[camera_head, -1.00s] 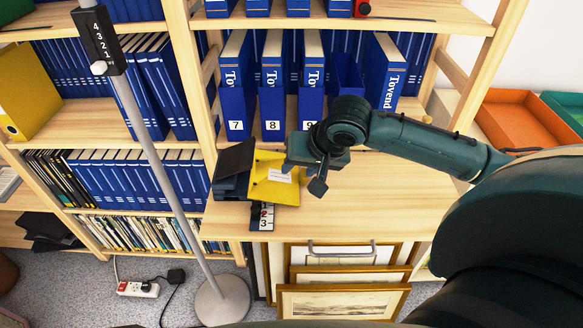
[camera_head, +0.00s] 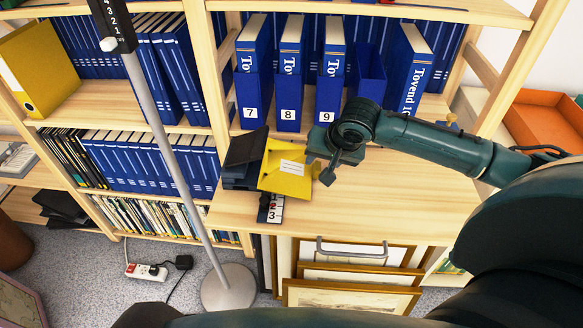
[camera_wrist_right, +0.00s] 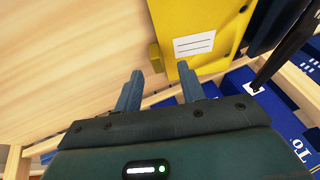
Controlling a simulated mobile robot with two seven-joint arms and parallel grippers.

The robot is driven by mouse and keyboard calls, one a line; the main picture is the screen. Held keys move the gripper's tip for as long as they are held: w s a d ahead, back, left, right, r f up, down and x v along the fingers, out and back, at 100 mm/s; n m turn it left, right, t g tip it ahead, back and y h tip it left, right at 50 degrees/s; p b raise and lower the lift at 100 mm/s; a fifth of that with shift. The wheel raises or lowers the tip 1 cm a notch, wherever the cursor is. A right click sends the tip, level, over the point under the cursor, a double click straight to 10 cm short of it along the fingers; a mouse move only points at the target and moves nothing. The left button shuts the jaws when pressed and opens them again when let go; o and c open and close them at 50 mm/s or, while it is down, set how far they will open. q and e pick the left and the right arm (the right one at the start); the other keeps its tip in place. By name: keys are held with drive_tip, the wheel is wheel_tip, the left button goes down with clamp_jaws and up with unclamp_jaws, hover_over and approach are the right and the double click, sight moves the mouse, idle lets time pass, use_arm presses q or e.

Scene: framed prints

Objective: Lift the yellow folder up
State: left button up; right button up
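The yellow folder (camera_head: 287,171) stands tilted on the wooden desk, with a white label on its face. It leans against or beside dark folders. In the right wrist view the folder (camera_wrist_right: 232,18) is just ahead of the fingers, with a small yellow edge piece in front of the gap between them. My right gripper (camera_head: 322,172) is at the folder's right side in the head view. In the right wrist view its fingers (camera_wrist_right: 160,86) are apart, with nothing seen between them. Whether a finger touches the folder is unclear. My left gripper is not in view.
Dark folders (camera_head: 240,172) stand left of the yellow one, and a number strip (camera_head: 271,209) lies before it. Blue binders (camera_head: 290,100) fill the shelf behind. A grey pole (camera_head: 170,150) rises at left. The desk (camera_head: 400,205) is clear at right; framed prints (camera_head: 350,298) stand below.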

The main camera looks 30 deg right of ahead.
sight(318, 168)
drive_tip(key=x, duration=0.4)
drive_tip(key=shift+s+d+f, duration=0.1)
drive_tip(key=shift+s+d, duration=0.05)
drive_tip(key=shift+s, duration=0.05)
drive_tip(key=shift+c, duration=0.4)
clamp_jaws()
